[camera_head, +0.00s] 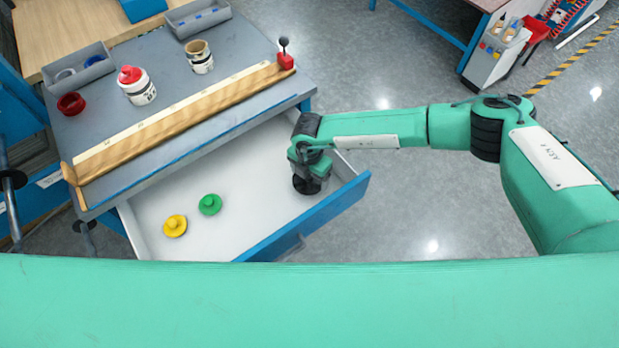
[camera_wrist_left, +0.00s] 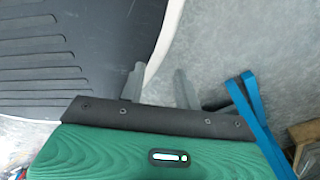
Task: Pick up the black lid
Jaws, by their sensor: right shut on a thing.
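My right gripper (camera_head: 308,172) reaches down into the right end of the open white drawer (camera_head: 255,215). It is shut on the black lid (camera_head: 306,187), a dark round piece that shows under the fingers and is partly hidden by them. I cannot tell whether the lid touches the drawer floor. In the left wrist view, my left gripper (camera_wrist_left: 158,85) has its two grey fingers apart with nothing between them. The left gripper does not show in the head view.
A green lid (camera_head: 210,204) and a yellow lid (camera_head: 174,226) lie in the drawer. The blue drawer front (camera_head: 335,205) borders it.

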